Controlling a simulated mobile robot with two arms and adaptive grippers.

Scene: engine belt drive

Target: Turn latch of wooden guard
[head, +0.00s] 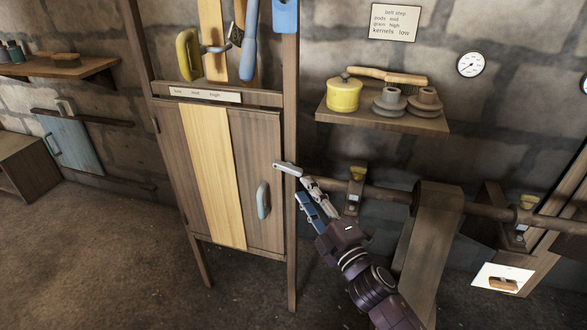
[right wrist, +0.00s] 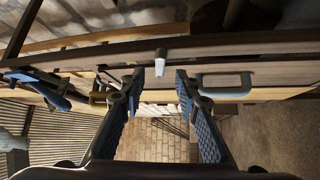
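The wooden guard (head: 260,150) is a brown plank door with a pale central board, upright in a wooden frame, and looks closed. Its small pale latch (head: 287,168) lies roughly level across the guard's right edge and the frame post. In the right wrist view the latch (right wrist: 161,58) shows just beyond the gap between my fingers. My right gripper (head: 304,190) is open and empty, just right of and below the latch; I see no clear contact. It also shows open in the right wrist view (right wrist: 159,80). My left gripper is out of view.
A grey-blue handle (head: 263,201) stands out from the guard below the latch. A horizontal shaft (head: 390,195) and a wide belt (head: 425,240) are right of my right gripper. A shelf (head: 380,117) with a yellow pot (head: 343,95) is above.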

